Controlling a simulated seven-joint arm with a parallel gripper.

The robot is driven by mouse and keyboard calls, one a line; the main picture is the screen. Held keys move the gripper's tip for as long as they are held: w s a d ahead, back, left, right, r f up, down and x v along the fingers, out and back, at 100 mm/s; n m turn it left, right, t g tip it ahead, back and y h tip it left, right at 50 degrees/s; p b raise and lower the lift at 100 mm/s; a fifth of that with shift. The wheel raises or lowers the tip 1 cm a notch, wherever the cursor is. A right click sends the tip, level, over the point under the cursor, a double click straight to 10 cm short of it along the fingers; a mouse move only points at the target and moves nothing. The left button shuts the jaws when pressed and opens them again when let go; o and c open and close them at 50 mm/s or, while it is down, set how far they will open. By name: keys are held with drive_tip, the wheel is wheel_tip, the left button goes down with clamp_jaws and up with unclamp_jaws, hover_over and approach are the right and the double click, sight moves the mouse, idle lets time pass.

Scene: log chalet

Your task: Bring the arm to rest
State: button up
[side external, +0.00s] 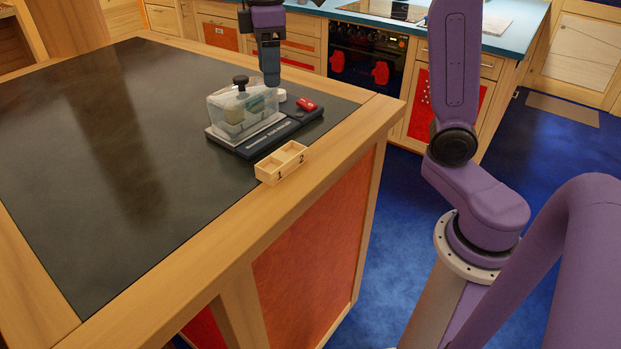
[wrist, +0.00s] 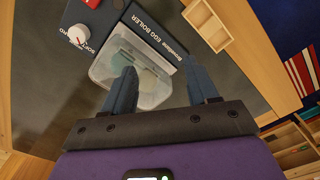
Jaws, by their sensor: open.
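My gripper (side external: 270,72) points down over the island counter, above and just behind the egg boiler (side external: 264,138). In the wrist view its two dark fingers (wrist: 163,88) are apart with nothing held between them. The boiler has a dark base with a red switch and a clear lidded container (side external: 232,115) with a black knob on top. Pale egg-like shapes show through the clear wall. In the wrist view the clear container (wrist: 128,58) lies beyond and between the fingertips. I cannot tell from these views how far the fingers are from it.
A small wooden two-compartment tray (side external: 281,162) marked 1 and 2 sits at the counter's edge and looks empty. The dark countertop (side external: 80,150) is clear to the left. An oven (side external: 368,55) and blue-topped kitchen cabinets stand behind.

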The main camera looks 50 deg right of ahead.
drive_tip(key=shift+n, duration=0.6)
drive_tip(key=s+a+f, duration=0.1)
drive_tip(key=s+f, duration=0.1)
drive_tip(key=s, duration=0.2)
drive_tip(key=s+a+f, duration=0.1)
drive_tip(key=s+f, duration=0.2)
drive_tip(key=s, duration=0.2)
drive_tip(key=s+a+f, duration=0.1)
drive_tip(key=s+f, duration=0.1)
drive_tip(key=s, duration=0.3)
drive_tip(key=shift+a+f, duration=0.15)
drive_tip(key=s+d+f, duration=0.2)
drive_tip(key=s+f, duration=0.1)
drive_tip(key=s, duration=0.3)
drive_tip(key=s+d+f+n, duration=0.1)
drive_tip(key=s+d+f, duration=0.1)
drive_tip(key=s+f, duration=0.2)
drive_tip(key=s, duration=0.2)
drive_tip(key=shift+s+f, duration=0.25)
drive_tip(key=shift+s, duration=0.05)
